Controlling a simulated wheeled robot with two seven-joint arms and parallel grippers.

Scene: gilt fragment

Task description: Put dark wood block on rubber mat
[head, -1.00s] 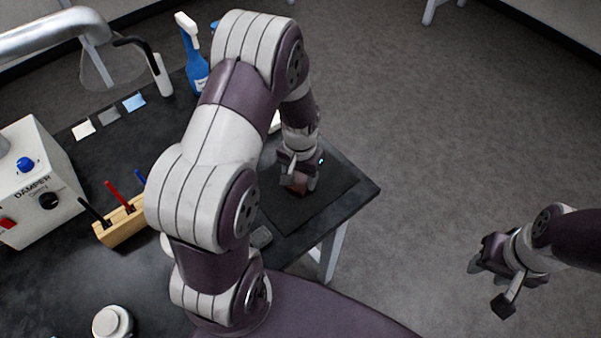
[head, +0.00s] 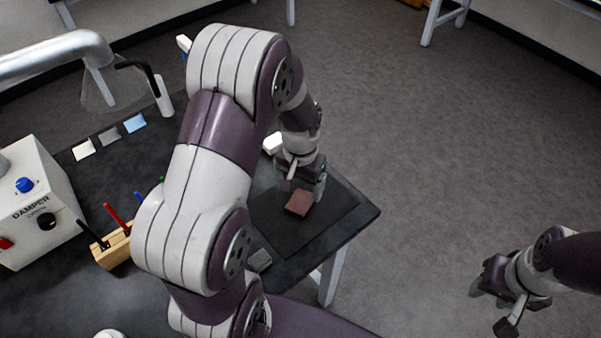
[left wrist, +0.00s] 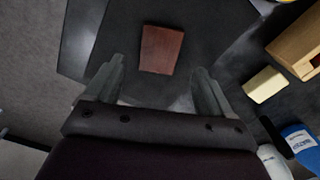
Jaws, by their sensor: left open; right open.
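The dark wood block (head: 298,203) is reddish brown and lies flat on the black rubber mat (head: 325,217), near the table's right end. In the left wrist view the block (left wrist: 162,49) lies on the mat (left wrist: 205,45), beyond the fingertips and between their lines. My left gripper (head: 303,184) is open and empty, just above and behind the block, apart from it. Its two fingers show spread in the left wrist view (left wrist: 160,80). My right gripper (head: 492,305) is open and empty, off the table over the floor at the right.
A wooden pen holder (head: 112,252) and a white control box (head: 35,200) stand at the left. A grey object (head: 259,260) lies near the front edge. A white object (head: 272,143) sits behind the mat. My left arm hides the table's middle.

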